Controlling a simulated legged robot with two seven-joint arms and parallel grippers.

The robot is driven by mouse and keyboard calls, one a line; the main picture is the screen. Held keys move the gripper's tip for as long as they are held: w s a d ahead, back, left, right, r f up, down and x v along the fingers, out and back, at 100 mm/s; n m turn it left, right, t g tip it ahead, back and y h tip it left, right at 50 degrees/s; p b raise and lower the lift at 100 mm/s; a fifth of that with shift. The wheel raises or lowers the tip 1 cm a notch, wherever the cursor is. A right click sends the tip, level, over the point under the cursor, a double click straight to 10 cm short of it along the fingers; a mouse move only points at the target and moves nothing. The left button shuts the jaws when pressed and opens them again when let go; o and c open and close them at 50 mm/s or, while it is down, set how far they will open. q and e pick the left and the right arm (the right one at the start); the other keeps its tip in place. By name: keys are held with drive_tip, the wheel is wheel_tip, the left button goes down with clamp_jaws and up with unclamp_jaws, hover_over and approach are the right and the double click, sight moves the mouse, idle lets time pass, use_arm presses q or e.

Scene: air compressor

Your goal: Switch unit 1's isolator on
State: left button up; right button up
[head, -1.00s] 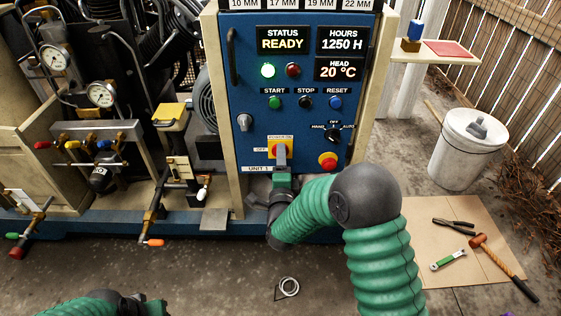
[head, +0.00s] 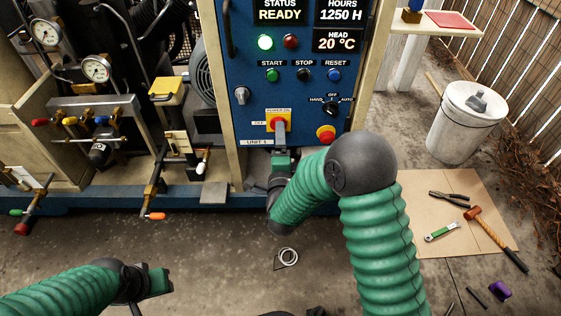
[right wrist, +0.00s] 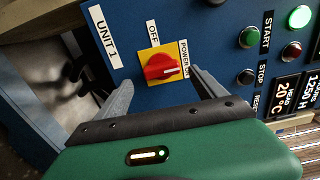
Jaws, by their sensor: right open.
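Unit 1's isolator is a red knob on a yellow plate (head: 287,120), low on the blue panel above the UNIT 1 label (head: 257,142). In the right wrist view the red knob (right wrist: 160,67) shows clearly, its white mark on the side of the POWER ON label (right wrist: 185,58); the OFF label (right wrist: 154,31) is above it. My right gripper (head: 281,135) is in front of and just below the isolator. In the right wrist view its fingers (right wrist: 162,80) are apart, one either side of the knob, with no clear contact. My left gripper (head: 160,281) is low at left, away from the panel; its fingers are unclear.
A red button (head: 326,134) and a HAND/AUTO selector (head: 332,106) sit right of the isolator. Piping with coloured valve handles (head: 100,121) stands at left. A white bucket (head: 462,120) and a board with tools (head: 405,195) are at right. The floor in front is mostly clear.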

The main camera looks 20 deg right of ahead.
drive_tip(key=p+v, duration=0.3)
drive_tip(key=v, duration=1)
drive_tip(key=shift+s, duration=0.4)
drive_tip(key=shift+w+a, duration=0.1)
drive_tip(key=shift+w, duration=0.05)
wheel_tip(320, 180, down, 4)
drive_tip(key=n+g+y, duration=0.5)
drive_tip(key=n+g, duration=0.2)
drive_tip(key=n, duration=0.5)
drive_tip(key=s+d+n+g+p, duration=0.1)
drive_tip(key=s+d+n+g, duration=0.3)
drive_tip(key=s, duration=0.3)
drive_tip(key=s+d+n+g, duration=0.1)
drive_tip(key=s+n+g, duration=0.35)
drive_tip(key=s, duration=0.35)
wheel_tip(320, 180, up, 38)
drive_tip(key=p, duration=3.8)
drive_tip(key=shift+n+t, duration=0.35)
drive_tip(key=shift+n, duration=0.1)
